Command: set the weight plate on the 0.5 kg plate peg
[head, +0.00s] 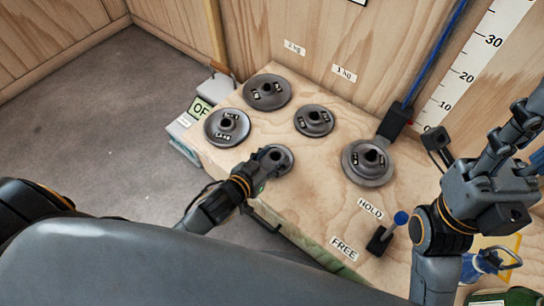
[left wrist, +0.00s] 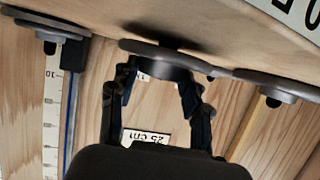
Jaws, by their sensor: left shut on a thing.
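A small round grey weight plate (head: 286,163) is at my left gripper (head: 272,157), low over the wooden bench top. In the left wrist view my left gripper (left wrist: 158,78) is shut on this plate (left wrist: 150,48), with a finger on each side of it. A dark shadow lies on the wood close to the plate. The gripper hides part of the plate in the head view, and I cannot tell whether it touches the bench. I cannot make out a 0.5 kg label or a bare peg. My right gripper (head: 508,135) is at the right edge, away from the plates.
Several larger grey plates stand around: back (head: 267,92), left (head: 227,127), middle (head: 314,121) and right (head: 369,162). Wall labels read 2 kg (head: 294,47) and 1 kg (head: 344,73). A blue-knobbed lever (head: 385,236) stands between HOLD and FREE labels at the front.

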